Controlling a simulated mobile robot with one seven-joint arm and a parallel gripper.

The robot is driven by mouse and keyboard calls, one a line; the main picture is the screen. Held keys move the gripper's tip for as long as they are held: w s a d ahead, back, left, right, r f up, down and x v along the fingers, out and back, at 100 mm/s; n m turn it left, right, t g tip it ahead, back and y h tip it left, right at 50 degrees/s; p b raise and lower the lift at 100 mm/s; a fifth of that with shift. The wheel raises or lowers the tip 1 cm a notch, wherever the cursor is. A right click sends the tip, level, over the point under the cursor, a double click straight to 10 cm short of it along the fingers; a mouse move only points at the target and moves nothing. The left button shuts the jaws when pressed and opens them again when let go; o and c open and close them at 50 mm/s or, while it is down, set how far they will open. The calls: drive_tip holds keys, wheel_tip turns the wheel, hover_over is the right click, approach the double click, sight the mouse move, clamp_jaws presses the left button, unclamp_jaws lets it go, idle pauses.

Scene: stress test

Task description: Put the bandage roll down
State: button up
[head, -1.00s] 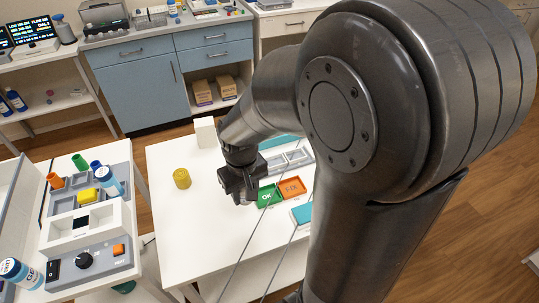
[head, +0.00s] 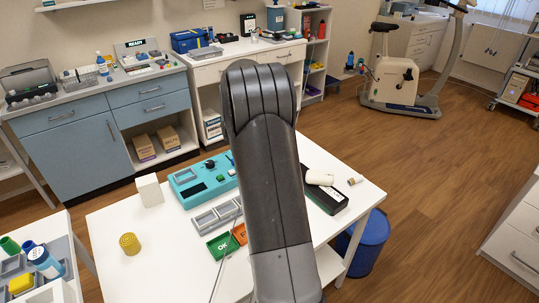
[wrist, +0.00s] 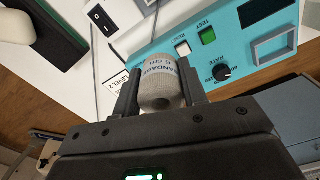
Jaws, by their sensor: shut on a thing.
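The bandage roll (wrist: 158,88) is a pale grey-white cylinder with printed lettering, seen in the wrist view. My gripper (wrist: 159,78) is shut on it, one finger on each side. The roll is in front of the teal panel device (wrist: 150,53) and its white surroundings. I cannot tell whether it touches anything below. In the head view, my arm hides the gripper and the roll. The teal device (head: 188,181) stands on the white table (head: 110,230) there.
On the table are a white block (head: 149,190), a yellow cylinder (head: 130,243), grey trays (head: 205,221), a green OK tray (head: 221,246), and a black case (head: 325,200) with a white roll (head: 319,177) on it. A small roll (head: 355,181) lies near the right edge.

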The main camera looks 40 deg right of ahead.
drive_tip(key=d+f+m, duration=0.3)
drive_tip(key=d, duration=2.1)
drive_tip(key=w+a+f, duration=0.1)
drive_tip(key=w+f, duration=0.1)
drive_tip(key=w, duration=0.1)
drive_tip(key=w+a+f, duration=0.2)
drive_tip(key=w, duration=0.1)
drive_tip(key=w+a+f, duration=0.2)
drive_tip(key=w, duration=0.2)
drive_tip(key=shift+f, duration=2.3)
drive_tip(key=shift+f, duration=0.15)
drive_tip(key=o, duration=0.9)
drive_tip(key=shift+o, duration=0.2)
